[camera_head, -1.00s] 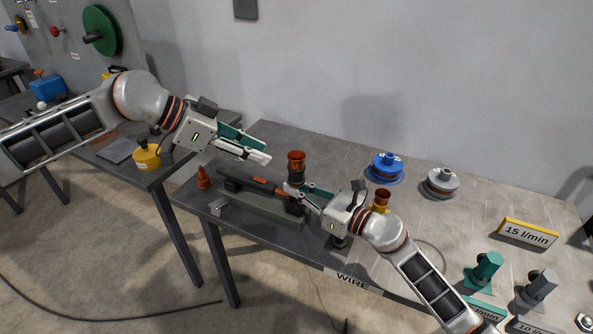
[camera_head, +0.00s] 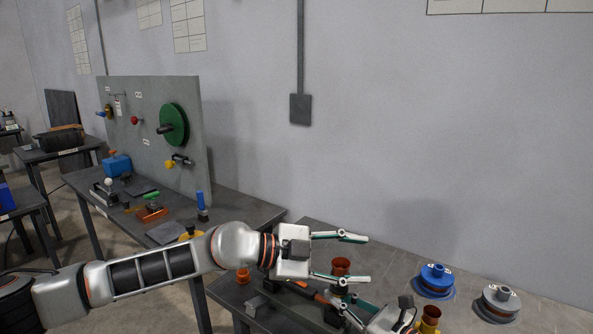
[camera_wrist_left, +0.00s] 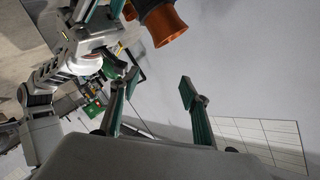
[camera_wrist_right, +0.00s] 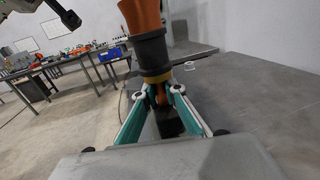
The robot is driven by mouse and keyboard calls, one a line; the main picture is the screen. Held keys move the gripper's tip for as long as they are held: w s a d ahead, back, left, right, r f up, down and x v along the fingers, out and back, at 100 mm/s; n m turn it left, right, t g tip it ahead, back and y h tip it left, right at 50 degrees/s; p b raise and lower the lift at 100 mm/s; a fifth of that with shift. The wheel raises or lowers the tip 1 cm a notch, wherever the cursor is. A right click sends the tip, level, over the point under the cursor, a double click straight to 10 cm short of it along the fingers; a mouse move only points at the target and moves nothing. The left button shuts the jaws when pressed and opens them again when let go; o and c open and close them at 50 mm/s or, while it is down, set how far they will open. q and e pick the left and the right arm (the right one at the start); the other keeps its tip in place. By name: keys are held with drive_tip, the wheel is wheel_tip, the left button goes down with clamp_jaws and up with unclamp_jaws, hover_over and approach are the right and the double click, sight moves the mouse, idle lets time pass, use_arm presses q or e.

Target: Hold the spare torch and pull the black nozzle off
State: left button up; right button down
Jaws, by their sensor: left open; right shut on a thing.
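The spare torch shows an orange-and-black handle (camera_head: 300,288) lying on its stand, partly hidden by my left gripper. At its right end an upright head has a dark collar (camera_wrist_right: 153,52), apparently the black nozzle, with a copper flared end (camera_wrist_right: 142,14) above and a brass ring below. My right gripper (camera_wrist_right: 160,92) is shut on the torch just below the ring; in the head view it is low at the bottom edge. My left gripper (camera_head: 352,258) is open and empty, its fingers wide apart near the copper end (camera_head: 341,267). In the left wrist view the copper end (camera_wrist_left: 170,28) is outside the fingers.
A blue spool (camera_head: 435,280) and a grey spool (camera_head: 498,303) stand on the table to the right. A brass cup (camera_head: 429,320) is close to my right gripper. A panel with a green wheel (camera_head: 173,124) stands on the left table.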

use_arm(q)
drive_tip(key=s+d+r+m+t+h, duration=0.2)
drive_tip(key=d+m+t+h, duration=0.1)
drive_tip(key=d+m, duration=0.2)
drive_tip(key=m+t+y, duration=0.8)
drive_tip(key=t+y, duration=0.4)
drive_tip(key=y, duration=0.4)
approach(340, 270)
drive_tip(key=shift+w+d+f, duration=0.25)
drive_tip(key=shift+w+f, duration=0.05)
drive_tip(key=shift+w, duration=1.65)
drive_tip(key=shift+w+d+f, duration=0.25)
drive_tip(key=shift+w+f, duration=0.05)
drive_tip(key=shift+w, duration=1.7)
drive_tip(key=shift+w+d+f, duration=0.25)
drive_tip(key=shift+w+f, duration=0.05)
drive_tip(key=shift+w, duration=1.65)
clamp_jaws()
